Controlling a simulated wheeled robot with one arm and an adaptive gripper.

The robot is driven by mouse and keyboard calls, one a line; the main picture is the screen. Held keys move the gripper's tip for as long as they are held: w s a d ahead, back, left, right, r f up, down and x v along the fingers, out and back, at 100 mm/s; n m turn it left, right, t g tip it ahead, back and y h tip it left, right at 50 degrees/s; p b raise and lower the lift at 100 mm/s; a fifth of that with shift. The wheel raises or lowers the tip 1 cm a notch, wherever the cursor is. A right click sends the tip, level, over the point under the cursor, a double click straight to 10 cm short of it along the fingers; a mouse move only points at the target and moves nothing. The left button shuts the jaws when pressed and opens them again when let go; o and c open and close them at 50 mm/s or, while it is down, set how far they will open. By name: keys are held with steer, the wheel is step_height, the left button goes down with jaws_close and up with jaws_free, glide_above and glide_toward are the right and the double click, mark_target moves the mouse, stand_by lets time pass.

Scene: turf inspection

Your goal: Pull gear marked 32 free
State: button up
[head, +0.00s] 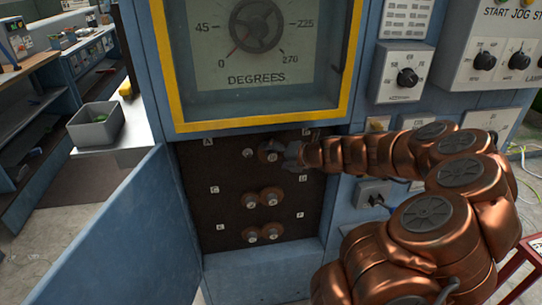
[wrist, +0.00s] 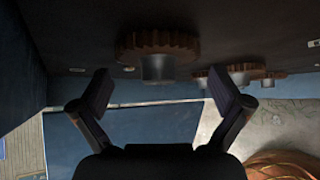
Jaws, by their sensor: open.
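A dark brown toothed gear (head: 268,151) sits on the panel near the label B, partly hidden by my gripper. In the wrist view a large gear (wrist: 150,42) with a grey hub lies ahead, in line with the gap between my fingers. My gripper (head: 290,155) is at the panel's upper right, and in the wrist view its fingers (wrist: 161,92) are spread, with nothing between the tips. Other gears sit in pairs, a middle pair (head: 270,196) and a lower pair (head: 272,232). No number 32 is readable on any gear.
The dark panel (head: 225,170) is recessed in a blue cabinet, with a grey peg (head: 247,153) near label A. An open blue door (head: 130,235) stands at left. A dial window (head: 258,50) is above. A grey bin (head: 96,124) sits on a white bench farther left.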

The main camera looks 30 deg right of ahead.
steer(key=shift+x, duration=0.75)
steer(key=c, duration=1.2)
steer(key=o, duration=0.6)
steer(key=c, duration=0.5)
steer(key=shift+c, duration=0.2)
steer(key=shift+s+a+r+p, duration=0.1)
steer(key=shift+s+a+p, duration=0.15)
steer(key=shift+s, duration=0.35)
steer(key=shift+s+a+p, duration=0.1)
steer(key=shift+s+a, duration=0.1)
steer(key=shift+s, duration=0.35)
steer(key=shift+s+a+p, duration=0.1)
steer(key=shift+s+a, duration=0.2)
steer(key=shift+s, duration=0.45)
steer(key=shift+s+a+p, duration=0.1)
steer(key=shift+s+a, duration=0.25)
steer(key=shift+s, duration=0.4)
steer(key=shift+s+a+p, duration=0.1)
steer(key=shift+s+a, duration=0.2)
steer(key=shift+s, duration=0.45)
